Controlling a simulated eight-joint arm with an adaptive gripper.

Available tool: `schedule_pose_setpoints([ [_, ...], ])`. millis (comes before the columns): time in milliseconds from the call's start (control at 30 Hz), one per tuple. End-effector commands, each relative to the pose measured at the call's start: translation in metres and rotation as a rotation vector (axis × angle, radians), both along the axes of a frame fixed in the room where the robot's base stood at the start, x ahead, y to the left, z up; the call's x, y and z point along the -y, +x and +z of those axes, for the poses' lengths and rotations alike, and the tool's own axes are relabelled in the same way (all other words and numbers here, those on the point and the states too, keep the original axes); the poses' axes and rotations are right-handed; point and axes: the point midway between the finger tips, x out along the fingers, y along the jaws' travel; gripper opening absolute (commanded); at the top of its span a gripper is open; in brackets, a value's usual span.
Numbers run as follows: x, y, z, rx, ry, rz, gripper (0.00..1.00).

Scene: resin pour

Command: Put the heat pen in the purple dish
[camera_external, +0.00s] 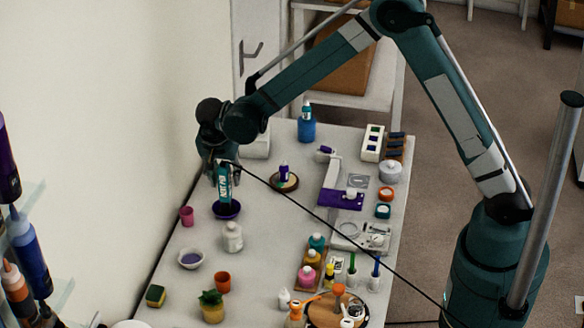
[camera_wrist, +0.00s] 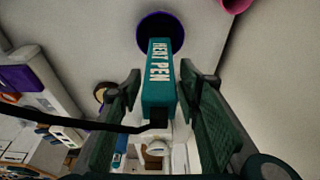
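The heat pen (camera_external: 224,182) is a teal block-shaped tool with white lettering and a black cord. It is upright, its lower end over the middle of the purple dish (camera_external: 233,213); I cannot tell whether it touches the dish. My gripper (camera_external: 216,172) points down around the pen.
A pink cup (camera_external: 187,216) stands left of the dish, and a white bottle (camera_external: 233,237) just in front. A bowl of purple liquid (camera_external: 190,259) is nearer the front left. A small purple bottle stands on a round coaster (camera_external: 294,185) to the right. The cord runs right across the table.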

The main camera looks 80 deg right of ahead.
Motion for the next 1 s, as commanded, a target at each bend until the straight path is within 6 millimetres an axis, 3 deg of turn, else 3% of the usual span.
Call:
schedule_pose_setpoints([
  [600, -0.027, 0.000, 0.085, 0.000, 0.000, 0.001, 0.34],
  [800, -0.033, 0.000, 0.103, 0.000, 0.000, 0.001, 0.34],
  [1000, -0.034, 0.000, 0.108, 0.000, 0.000, 0.000, 0.34],
])
